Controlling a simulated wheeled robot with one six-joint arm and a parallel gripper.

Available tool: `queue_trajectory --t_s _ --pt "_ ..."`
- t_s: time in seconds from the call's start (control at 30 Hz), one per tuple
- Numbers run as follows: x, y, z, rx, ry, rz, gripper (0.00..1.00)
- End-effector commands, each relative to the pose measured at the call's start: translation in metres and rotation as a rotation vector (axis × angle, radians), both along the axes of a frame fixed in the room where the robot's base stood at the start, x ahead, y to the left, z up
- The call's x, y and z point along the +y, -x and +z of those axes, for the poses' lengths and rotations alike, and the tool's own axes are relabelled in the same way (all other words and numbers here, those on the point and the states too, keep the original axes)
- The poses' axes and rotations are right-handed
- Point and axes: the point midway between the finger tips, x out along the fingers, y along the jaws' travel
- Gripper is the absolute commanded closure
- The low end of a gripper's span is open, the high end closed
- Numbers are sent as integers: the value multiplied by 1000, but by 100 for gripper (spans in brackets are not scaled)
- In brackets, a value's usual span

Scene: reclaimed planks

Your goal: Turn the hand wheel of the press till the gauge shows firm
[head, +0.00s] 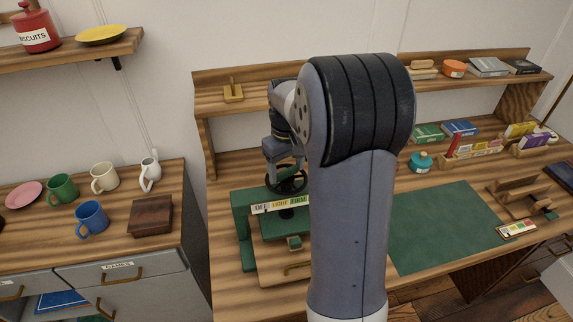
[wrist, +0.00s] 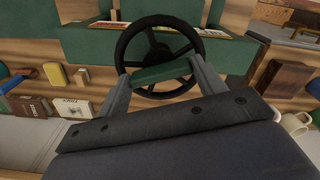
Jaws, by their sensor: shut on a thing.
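The green press (head: 243,230) stands on the left part of the bench. Its dark hand wheel (head: 290,183) is partly hidden by my arm; in the wrist view the wheel (wrist: 121,47) shows its rim, spokes and hub. The gauge (head: 280,204) on the press reads OFF, LIGHT and FIRM along a strip; I cannot make out where its pointer is. My gripper (wrist: 163,75) is at the wheel, its two fingers reaching across the near rim, shut on the wheel. The exact contact is partly hidden. A green bar shows between the fingers.
A green mat (head: 445,228) lies bare right of my arm. A wooden stand (head: 520,195) and a small labelled strip (head: 517,229) sit beyond it. A teal pot (head: 420,163) stands behind the mat. Mugs and a wooden box (head: 151,215) stand on the left cabinet.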

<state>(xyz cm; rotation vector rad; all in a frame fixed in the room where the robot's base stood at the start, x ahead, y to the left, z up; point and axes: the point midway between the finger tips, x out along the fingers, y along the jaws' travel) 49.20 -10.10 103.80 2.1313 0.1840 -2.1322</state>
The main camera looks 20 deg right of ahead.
Motion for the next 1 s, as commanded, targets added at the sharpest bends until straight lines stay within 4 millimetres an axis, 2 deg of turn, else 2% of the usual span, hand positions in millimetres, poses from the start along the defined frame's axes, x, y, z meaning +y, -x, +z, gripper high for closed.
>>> queue_trajectory --t_s 0.5,0.7,1.0 --pt "0 0 1 -1 0 -461 57" --pt "0 0 1 -1 1 -584 57" --pt "0 -1 1 -2 1 -678 57"
